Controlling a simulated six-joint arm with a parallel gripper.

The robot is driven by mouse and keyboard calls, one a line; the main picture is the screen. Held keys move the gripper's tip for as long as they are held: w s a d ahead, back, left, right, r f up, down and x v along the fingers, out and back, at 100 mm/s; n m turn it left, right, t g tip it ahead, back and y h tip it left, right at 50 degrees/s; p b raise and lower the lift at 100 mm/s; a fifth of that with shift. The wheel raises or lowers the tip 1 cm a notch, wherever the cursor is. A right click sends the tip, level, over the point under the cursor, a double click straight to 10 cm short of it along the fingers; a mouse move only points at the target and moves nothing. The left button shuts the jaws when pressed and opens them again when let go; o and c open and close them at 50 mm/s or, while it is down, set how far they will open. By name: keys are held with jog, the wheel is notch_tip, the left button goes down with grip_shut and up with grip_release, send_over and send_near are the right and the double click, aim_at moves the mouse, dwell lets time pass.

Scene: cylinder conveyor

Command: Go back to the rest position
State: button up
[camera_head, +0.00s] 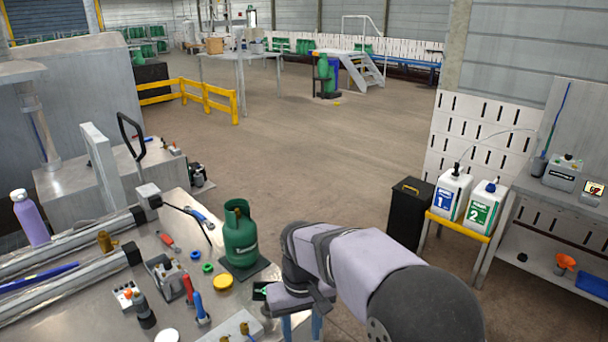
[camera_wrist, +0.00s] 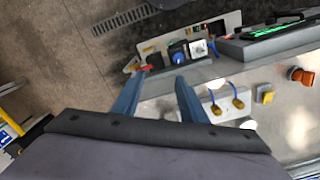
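My gripper (camera_head: 301,328) hangs over the right edge of the workbench (camera_head: 110,300) in the head view, with its blue fingers pointing down. In the wrist view the two blue fingers of my gripper (camera_wrist: 158,92) stand apart with nothing held between them. The green gas cylinder (camera_head: 240,236) stands upright on a dark square pad on the bench, left of my gripper and apart from it. My arm covers part of the floor and the right end of the bench.
On the bench are a yellow disc (camera_head: 222,282), screwdrivers (camera_head: 199,306), a purple bottle (camera_head: 31,219) and conveyor rails. White jugs (camera_head: 451,193) stand on a yellow-edged stand at right, beside a black bin (camera_head: 409,210).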

jog(key=s+d+f+m, duration=0.1)
jog(key=s+d+f, duration=0.1)
jog(key=s+d, duration=0.5)
jog(key=s+d+f+m, duration=0.2)
jog(key=s+d+f, duration=0.1)
jog(key=s+d, duration=0.5)
jog(key=shift+s+d+m, duration=0.2)
jog(key=shift+s+m, duration=0.1)
jog(key=shift+s, duration=0.35)
